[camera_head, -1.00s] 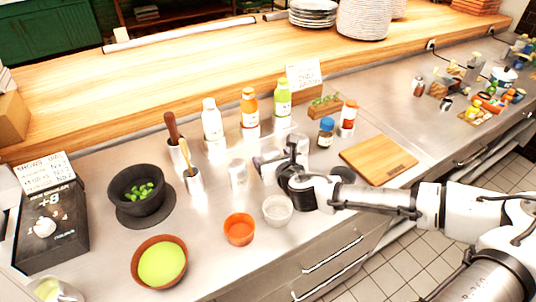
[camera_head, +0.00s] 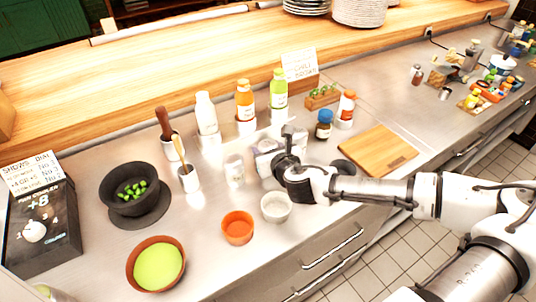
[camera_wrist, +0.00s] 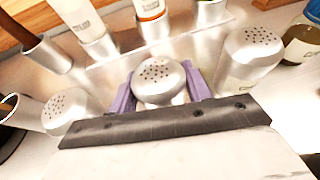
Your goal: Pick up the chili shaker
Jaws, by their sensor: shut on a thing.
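Three metal shakers with perforated domed tops stand in a row in the wrist view: a left shaker (camera_wrist: 66,110), a middle shaker (camera_wrist: 158,82) and a right shaker (camera_wrist: 252,50). My gripper (camera_wrist: 160,90) has its purple fingers on both sides of the middle shaker and is shut on it. No label shows on the shakers, so I cannot read which is the chili one. In the head view my gripper (camera_head: 266,157) is at the shaker row and largely hides the held shaker; the left shaker (camera_head: 235,171) shows beside it.
Bottles (camera_head: 206,114) stand behind the shakers. A blue-lidded jar (camera_head: 323,125) and a cutting board (camera_head: 377,150) are at right. A dark mortar (camera_head: 130,190) is left.

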